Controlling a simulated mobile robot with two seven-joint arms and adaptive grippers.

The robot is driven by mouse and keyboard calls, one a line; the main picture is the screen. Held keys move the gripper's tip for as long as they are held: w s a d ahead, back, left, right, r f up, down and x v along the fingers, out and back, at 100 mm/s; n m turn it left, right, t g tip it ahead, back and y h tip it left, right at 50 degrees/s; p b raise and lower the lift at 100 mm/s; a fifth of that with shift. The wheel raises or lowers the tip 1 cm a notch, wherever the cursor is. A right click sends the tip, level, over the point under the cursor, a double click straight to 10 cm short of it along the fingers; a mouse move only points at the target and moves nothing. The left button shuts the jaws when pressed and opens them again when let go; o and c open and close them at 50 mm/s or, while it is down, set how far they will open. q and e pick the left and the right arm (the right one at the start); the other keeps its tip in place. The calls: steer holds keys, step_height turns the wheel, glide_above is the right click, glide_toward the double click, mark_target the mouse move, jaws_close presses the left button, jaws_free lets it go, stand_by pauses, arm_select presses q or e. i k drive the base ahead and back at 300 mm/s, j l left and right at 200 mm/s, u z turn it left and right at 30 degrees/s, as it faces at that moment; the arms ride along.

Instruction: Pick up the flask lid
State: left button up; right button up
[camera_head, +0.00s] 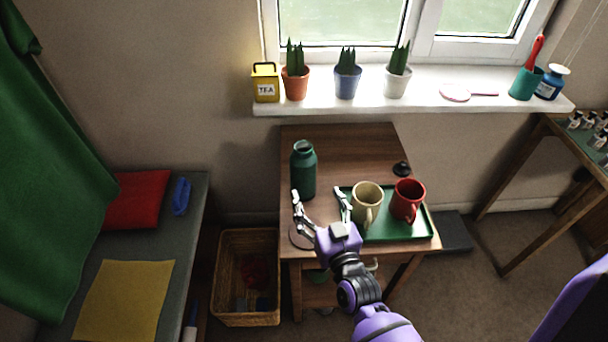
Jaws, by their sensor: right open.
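The dark green flask (303,172) stands upright, without a lid on its neck, at the left of the small wooden table. A small black lid-like piece (402,168) lies on the table's right side, behind the red mug; I take it for the flask lid. My right gripper (317,194) is open and empty over the table's front left. Its fingers point away from me, spread close in front of the flask, and the lid is farther back and to the right. I cannot tell whether a finger touches the flask or tray. My left gripper is not in view.
A green tray (421,230) holds a cream mug (366,204) and a red mug (407,199), in front of the lid. The wooden table (350,147) is bare behind them. A windowsill (428,83) with potted plants runs behind; a wicker basket (229,284) stands left.

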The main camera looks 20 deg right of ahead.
mark_target(401, 169)
steer(key=k+z, duration=0.1)
steer(key=z, duration=0.6)
steer(key=i+z, duration=0.1)
steer(key=z, duration=0.45)
